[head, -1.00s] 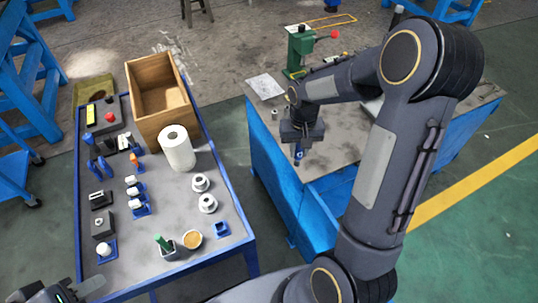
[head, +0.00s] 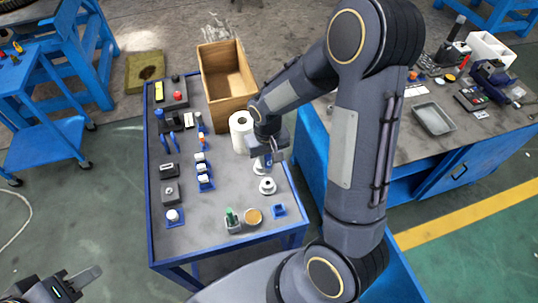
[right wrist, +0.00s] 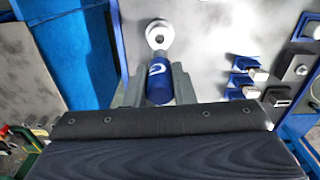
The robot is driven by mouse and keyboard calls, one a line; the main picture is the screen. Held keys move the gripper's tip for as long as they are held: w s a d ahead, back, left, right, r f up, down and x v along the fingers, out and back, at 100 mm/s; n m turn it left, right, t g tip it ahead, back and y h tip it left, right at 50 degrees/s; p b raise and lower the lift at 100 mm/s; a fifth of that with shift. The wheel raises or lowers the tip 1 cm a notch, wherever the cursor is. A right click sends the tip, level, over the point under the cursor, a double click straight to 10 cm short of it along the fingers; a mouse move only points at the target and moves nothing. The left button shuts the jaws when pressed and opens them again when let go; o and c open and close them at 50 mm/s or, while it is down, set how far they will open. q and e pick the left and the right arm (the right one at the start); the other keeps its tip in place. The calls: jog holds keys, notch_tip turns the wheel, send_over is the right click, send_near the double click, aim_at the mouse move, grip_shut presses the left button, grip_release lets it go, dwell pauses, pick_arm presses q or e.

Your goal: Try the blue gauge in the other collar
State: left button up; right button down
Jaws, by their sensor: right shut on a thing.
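My right gripper (head: 270,153) is shut on the blue gauge (right wrist: 158,84), a blue cylinder with a white mark on it. The gauge also shows in the head view (head: 268,163), hanging below the fingers above the blue-framed table (head: 222,215). Two pale round collars stand there. The rear collar (head: 258,167) is partly hidden behind the gauge. The front collar (head: 267,186) is clear of it. One collar (right wrist: 159,34) shows beyond the gauge in the right wrist view.
A white paper roll (head: 241,131) and an open wooden box (head: 227,78) stand behind the gripper. Several small parts sit left.

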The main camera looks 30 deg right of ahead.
aim_at(268, 172)
jog(key=shift+f+b, duration=2.7)
jog(key=shift+f, duration=0.2)
jog(key=shift+f+b, duration=0.6)
jog(key=shift+f, duration=0.05)
jog(key=shift+r, duration=0.2)
jog(key=shift+r+p, duration=0.35)
jog(key=shift+f+b, duration=0.5)
jog(key=shift+b, duration=0.05)
jog(key=shift+r, duration=0.25)
